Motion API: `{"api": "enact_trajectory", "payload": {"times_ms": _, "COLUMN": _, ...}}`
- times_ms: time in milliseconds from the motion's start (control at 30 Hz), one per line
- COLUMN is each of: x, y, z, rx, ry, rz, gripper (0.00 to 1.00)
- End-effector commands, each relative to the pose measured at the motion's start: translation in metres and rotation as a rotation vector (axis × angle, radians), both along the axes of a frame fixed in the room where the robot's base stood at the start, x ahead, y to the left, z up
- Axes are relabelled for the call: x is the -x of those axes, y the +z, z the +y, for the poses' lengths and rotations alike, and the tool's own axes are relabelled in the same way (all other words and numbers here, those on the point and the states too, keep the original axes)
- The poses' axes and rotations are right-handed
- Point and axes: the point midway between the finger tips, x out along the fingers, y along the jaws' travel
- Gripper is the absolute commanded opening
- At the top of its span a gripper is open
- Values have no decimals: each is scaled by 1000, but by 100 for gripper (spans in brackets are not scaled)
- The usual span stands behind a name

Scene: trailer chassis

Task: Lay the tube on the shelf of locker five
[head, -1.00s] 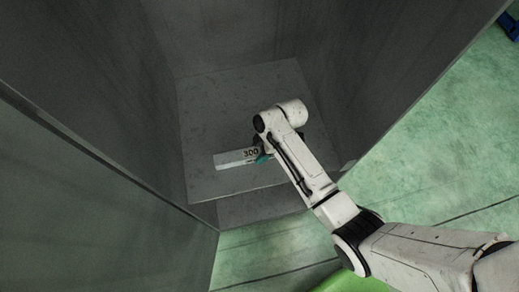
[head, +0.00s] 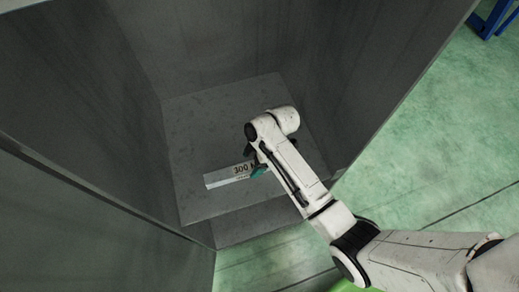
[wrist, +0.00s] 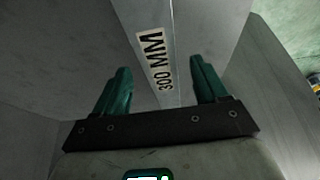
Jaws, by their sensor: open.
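The tube (head: 225,177) is a pale grey, straight-edged length marked "300 MM". It lies on the grey shelf (head: 195,130) inside the open locker, close to the shelf's front edge. My gripper (head: 259,170) is over the tube's right end in the head view, mostly hidden by my wrist. In the wrist view the tube (wrist: 145,15) runs up between the two teal fingers of my gripper (wrist: 161,80). The fingers are open, one on each side, with gaps to the tube. The tube's near end is hidden or unclear.
Grey locker walls (head: 370,80) rise on both sides and behind the shelf. A grey door or panel (head: 90,200) stands at the left. Green floor (head: 430,130) is open on the right. A blue frame (head: 490,20) stands at the far right.

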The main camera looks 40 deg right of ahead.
Motion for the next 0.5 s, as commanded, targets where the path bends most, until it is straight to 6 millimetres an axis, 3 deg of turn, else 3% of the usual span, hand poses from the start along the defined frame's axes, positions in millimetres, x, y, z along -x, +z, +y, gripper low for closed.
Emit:
{"api": "enact_trajectory", "payload": {"times_ms": 300, "x": 7, "y": 59, "z": -23, "rx": 1, "ry": 0, "rz": -3, "gripper": 73}}
{"api": "enact_trajectory", "payload": {"times_ms": 500, "x": 10, "y": 78, "z": -31, "rx": -1, "ry": 0, "rz": -1, "gripper": 73}}
